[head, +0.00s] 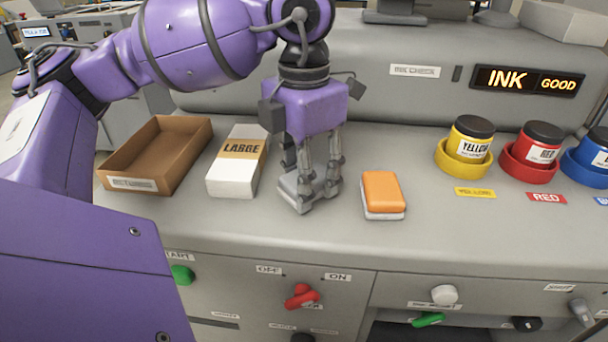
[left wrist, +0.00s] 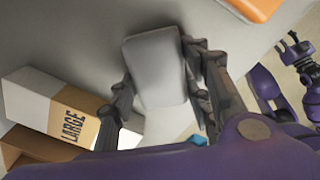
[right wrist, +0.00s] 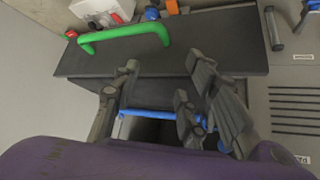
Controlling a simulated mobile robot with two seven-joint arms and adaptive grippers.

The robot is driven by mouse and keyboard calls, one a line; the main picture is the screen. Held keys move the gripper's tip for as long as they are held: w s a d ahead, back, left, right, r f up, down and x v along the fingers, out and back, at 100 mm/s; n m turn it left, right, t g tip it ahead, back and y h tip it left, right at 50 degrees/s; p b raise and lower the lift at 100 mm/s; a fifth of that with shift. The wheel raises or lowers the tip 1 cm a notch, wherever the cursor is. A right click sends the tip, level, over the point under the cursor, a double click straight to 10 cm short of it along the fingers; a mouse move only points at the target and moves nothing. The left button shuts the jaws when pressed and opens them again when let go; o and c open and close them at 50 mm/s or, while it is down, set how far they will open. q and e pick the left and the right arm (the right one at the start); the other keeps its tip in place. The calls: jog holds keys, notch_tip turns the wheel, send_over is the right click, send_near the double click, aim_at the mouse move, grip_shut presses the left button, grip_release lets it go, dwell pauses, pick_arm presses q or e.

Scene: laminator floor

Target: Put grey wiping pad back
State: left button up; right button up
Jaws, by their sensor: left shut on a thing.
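The grey wiping pad (head: 302,204) is between the fingertips of my left gripper (head: 312,184), at or just above the grey counter. I cannot tell whether it touches the counter. In the left wrist view the pad (left wrist: 155,62) is clasped by the fingers on both sides, with a pale part towards the palm. An orange-topped pad with a white base (head: 383,194) lies on the counter to its right. My right gripper (right wrist: 165,78) shows only in the right wrist view. Its fingers are apart with nothing between them.
Left of my left gripper stand a white box marked LARGE (head: 238,170) and an open brown tray (head: 113,176). Yellow (head: 465,155), red (head: 533,160) and blue ink pots stand at the right. A green handle (right wrist: 125,36) is beyond my right gripper.

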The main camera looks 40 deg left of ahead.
pick_arm(q)
jog(key=o, duration=1)
jog(key=shift+f, duration=0.15)
pick_arm(e)
jog(key=shift+f, duration=0.1)
pick_arm(q)
jog(key=shift+r, duration=0.25)
jog(key=shift+r+p, duration=0.85)
jog(key=shift+r, duration=5.1)
pick_arm(e)
jog(key=shift+w+r, duration=0.15)
jog(key=shift+r, duration=0.75)
